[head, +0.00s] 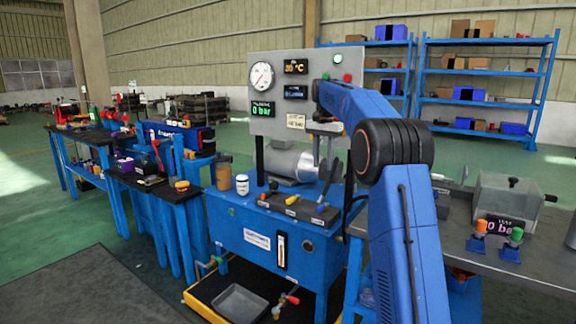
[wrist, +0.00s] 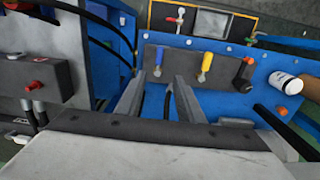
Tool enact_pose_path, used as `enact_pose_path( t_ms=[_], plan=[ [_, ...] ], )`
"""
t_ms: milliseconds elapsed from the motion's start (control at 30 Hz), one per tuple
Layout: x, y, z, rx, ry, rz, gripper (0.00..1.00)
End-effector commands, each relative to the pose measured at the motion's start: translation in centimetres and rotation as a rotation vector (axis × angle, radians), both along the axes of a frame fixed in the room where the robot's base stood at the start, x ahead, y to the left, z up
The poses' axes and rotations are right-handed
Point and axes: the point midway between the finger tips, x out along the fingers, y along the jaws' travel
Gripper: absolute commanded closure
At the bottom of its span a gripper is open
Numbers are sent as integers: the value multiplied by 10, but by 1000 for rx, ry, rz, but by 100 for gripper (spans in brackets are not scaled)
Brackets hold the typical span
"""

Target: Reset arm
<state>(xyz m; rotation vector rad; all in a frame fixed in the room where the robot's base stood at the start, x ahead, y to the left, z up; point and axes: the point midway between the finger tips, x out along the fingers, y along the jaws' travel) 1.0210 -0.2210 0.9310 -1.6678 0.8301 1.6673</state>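My arm (head: 400,200) rises at the right and bends at the elbow. Its forearm reaches toward the gauge panel, and my gripper (head: 328,178) hangs fingers down in front of it, above the blue hydraulic unit (head: 235,235). In the wrist view my gripper (wrist: 157,85) has its two grey fingers apart, with nothing held between them. A black hose shows in the gap, lower down. Beyond the fingertips lies the valve block (wrist: 190,67) with blue, yellow and orange-tipped levers. It also shows in the head view (head: 300,208), below and left of my gripper.
The grey gauge panel (head: 268,122) stands close behind my gripper, with a motor (head: 291,163) below it. A white can (head: 242,184) and a brown jar (head: 223,172) stand on the unit's left. A grey bench (head: 540,262) is at the right. Open floor lies at the lower left.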

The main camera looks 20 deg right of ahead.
Motion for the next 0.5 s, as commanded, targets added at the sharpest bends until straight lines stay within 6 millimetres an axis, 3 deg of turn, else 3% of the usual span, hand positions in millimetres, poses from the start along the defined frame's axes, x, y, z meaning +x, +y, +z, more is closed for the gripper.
enact_pose_path(
  t_ms=[133, 267, 500],
  plan=[
    [-3, 1, 2, 0, -3, 5, 66],
    [-18, 10, 9, -3, -17, 33, 66],
    [-76, 37, 27, -16, -63, 142, 66]
  ],
)
